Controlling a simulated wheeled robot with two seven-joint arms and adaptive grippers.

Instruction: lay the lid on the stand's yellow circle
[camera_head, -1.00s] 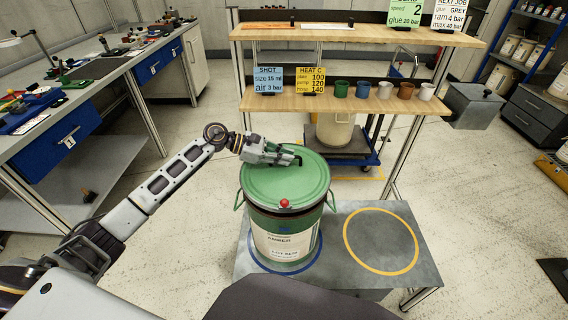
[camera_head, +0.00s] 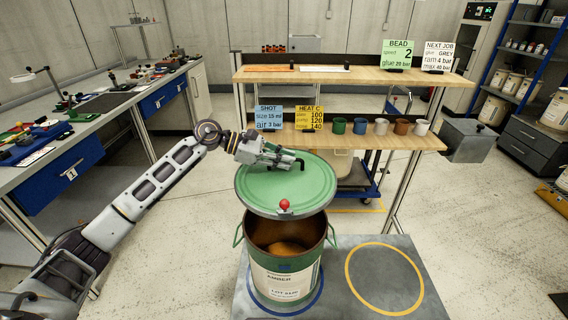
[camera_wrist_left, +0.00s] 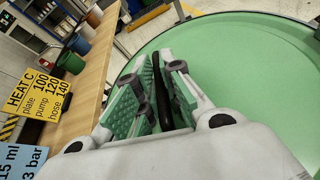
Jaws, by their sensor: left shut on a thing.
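The green lid (camera_head: 287,186) is held above the open drum (camera_head: 285,262), slightly tilted, with a gap at the front. My left gripper (camera_head: 292,162) is shut on the lid's dark handle; the wrist view shows the handle (camera_wrist_left: 163,100) between the green finger pads (camera_wrist_left: 160,92). A red knob (camera_head: 285,204) sits on the lid's front edge. Amber material shows inside the drum, which stands in the blue circle. The yellow circle (camera_head: 348,276) on the grey stand (camera_head: 416,252) to the right is empty. My right gripper is not in view.
A wooden shelf (camera_head: 395,141) with several cups and cards stands behind the drum. A grey box (camera_head: 468,140) hangs at its right end. A workbench (camera_head: 110,100) is at the left. The stand's right half is clear.

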